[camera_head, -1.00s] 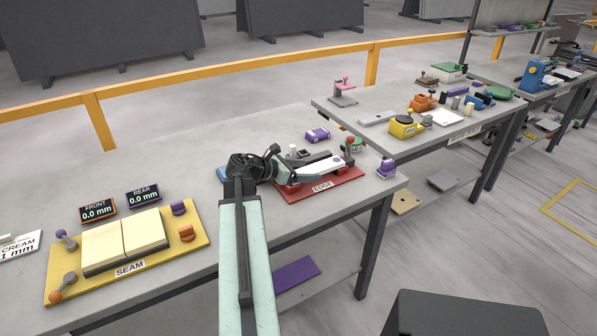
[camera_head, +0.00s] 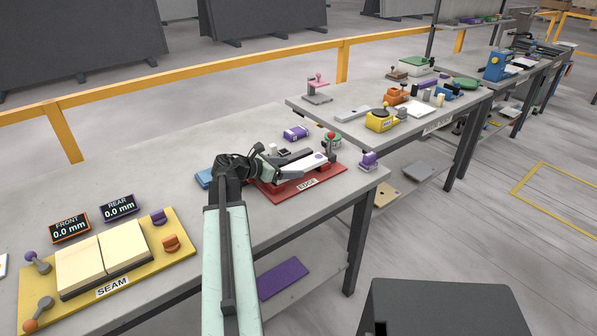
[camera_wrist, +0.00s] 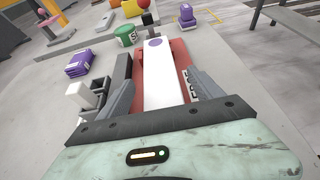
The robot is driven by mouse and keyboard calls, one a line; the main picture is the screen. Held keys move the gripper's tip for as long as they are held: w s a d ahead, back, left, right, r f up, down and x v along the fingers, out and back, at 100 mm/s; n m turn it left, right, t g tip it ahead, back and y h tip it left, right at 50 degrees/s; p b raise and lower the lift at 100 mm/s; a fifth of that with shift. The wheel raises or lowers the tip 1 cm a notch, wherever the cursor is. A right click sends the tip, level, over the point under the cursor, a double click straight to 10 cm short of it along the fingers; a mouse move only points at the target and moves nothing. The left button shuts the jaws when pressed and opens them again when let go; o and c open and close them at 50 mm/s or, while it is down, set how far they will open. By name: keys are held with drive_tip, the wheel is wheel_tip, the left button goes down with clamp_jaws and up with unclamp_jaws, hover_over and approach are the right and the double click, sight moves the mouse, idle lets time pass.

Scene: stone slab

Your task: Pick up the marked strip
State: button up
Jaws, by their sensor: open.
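A white strip with a purple round mark (camera_wrist: 155,55) lies on the red EDGE fixture (camera_wrist: 181,60) in the wrist view. In the head view the white strip (camera_head: 308,164) shows on the same red fixture (camera_head: 310,186), its near part hidden by my arm. My gripper (camera_wrist: 160,76) is open, with one dark finger on each side of the strip. The strip runs between the fingers toward my wrist. I cannot tell whether either finger touches it. In the head view my gripper (camera_head: 278,168) is low over the fixture.
A red-knobbed post (camera_head: 331,142) stands at the fixture's far end. Purple blocks (camera_head: 295,132) and (camera_head: 369,159) sit nearby. The yellow SEAM board (camera_head: 184,238) with cream slabs and two 0.0 mm displays lies at left. A second cluttered bench (camera_head: 340,116) stands behind.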

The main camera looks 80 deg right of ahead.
sight(299, 167)
drive_tip(key=shift+x, duration=1.2)
drive_tip(key=shift+c, duration=0.2)
clamp_jaws()
